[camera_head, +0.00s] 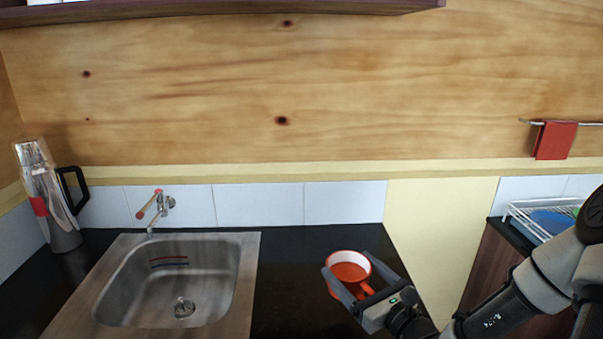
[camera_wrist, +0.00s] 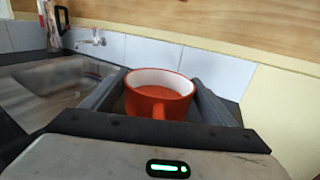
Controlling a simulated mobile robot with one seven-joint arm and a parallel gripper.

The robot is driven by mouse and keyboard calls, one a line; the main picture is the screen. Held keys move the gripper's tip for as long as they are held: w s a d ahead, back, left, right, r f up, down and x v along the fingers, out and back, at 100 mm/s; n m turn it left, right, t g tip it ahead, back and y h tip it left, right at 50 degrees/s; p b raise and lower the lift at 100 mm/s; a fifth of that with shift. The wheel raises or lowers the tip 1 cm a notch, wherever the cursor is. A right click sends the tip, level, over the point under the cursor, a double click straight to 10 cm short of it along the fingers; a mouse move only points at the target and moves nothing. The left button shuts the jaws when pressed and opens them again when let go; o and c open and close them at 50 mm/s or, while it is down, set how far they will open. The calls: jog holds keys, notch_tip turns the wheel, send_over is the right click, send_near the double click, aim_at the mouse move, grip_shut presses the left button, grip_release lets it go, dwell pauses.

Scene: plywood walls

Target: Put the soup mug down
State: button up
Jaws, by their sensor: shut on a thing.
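The soup mug (camera_head: 349,270) is orange-red outside with a white inner rim and something orange-red inside. It is upright between the fingers of my gripper (camera_head: 345,282), over the black counter right of the sink. In the wrist view the mug (camera_wrist: 158,98) sits between the two grey fingers of my gripper (camera_wrist: 160,100), its handle toward the palm. My gripper is shut on the mug. The mug's base is hidden, so I cannot tell whether it touches the counter.
A metal sink (camera_head: 170,285) with a tap (camera_head: 155,208) lies to the left. A silver jug-like appliance (camera_head: 52,205) stands at the far left. The black counter (camera_head: 285,300) is clear around the mug. A white dish rack (camera_head: 530,222) stands at right, below a red cloth (camera_head: 555,140).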

aim_at(354, 284)
jog(key=s+p, duration=0.2)
jog(key=p, duration=0.1)
jog(key=shift+s+a+g+y, duration=0.3)
jog(key=shift+a+y, duration=0.05)
jog(key=shift+y, duration=0.05)
jog(key=shift+s+f, duration=0.2)
jog(key=shift+a+n, duration=0.15)
jog(key=shift+n, duration=0.15)
